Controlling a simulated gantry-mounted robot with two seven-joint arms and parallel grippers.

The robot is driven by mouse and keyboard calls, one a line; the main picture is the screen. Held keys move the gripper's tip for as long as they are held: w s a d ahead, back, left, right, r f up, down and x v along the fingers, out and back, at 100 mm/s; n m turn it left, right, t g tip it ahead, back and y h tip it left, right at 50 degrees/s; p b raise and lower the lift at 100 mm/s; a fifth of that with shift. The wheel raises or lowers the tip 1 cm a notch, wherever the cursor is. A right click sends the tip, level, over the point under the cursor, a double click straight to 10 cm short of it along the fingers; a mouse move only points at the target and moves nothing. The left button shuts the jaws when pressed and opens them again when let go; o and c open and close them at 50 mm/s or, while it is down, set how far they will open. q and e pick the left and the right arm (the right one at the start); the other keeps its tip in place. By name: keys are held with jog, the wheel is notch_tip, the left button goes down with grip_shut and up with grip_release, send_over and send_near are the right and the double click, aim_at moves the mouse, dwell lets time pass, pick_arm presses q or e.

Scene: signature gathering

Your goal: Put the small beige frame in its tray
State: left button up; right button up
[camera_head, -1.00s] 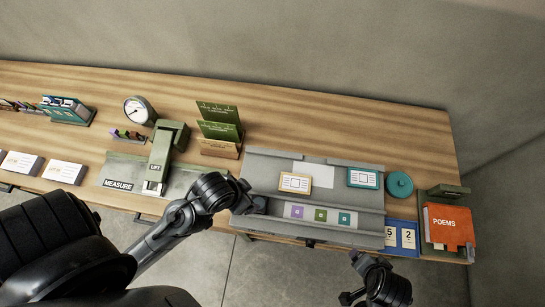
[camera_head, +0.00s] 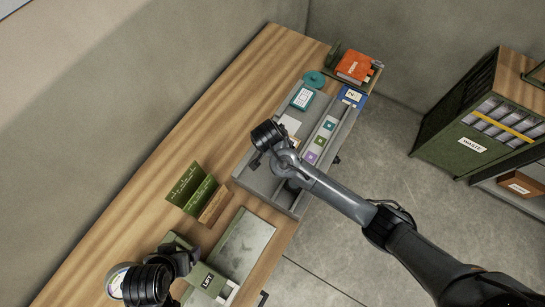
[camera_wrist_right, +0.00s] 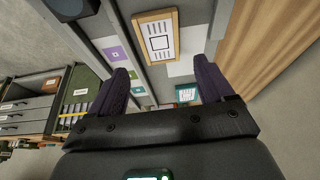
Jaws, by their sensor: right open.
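The small beige frame (camera_wrist_right: 157,38) has a tan border and a white card with a square drawing. It shows at the top of the right wrist view and lies on the grey tray unit (camera_head: 262,182). In the head view my right arm mostly hides it. My right gripper (camera_wrist_right: 163,84) is open and empty, with the frame beyond its fingers and apart from them. A strip of the unit carries purple (camera_head: 311,157), green (camera_head: 320,141) and teal (camera_head: 329,126) squares. My left gripper (camera_head: 182,262) is by the green LIFT device; its fingers are unclear.
A teal-edged frame (camera_head: 303,97) lies at the unit's far end, near a round teal object (camera_head: 314,78) and an orange POEMS book (camera_head: 354,66). A green card stand (camera_head: 191,190) is left of the unit. A green WASTE cabinet (camera_head: 470,130) stands at right.

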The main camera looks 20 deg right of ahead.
jog(key=x, duration=0.4)
jog(key=shift+w+d+f, duration=0.2)
jog(key=shift+d+f, duration=0.05)
jog(key=shift+x, duration=2.95)
jog(key=c, duration=0.7)
jog(key=shift+r, duration=0.1)
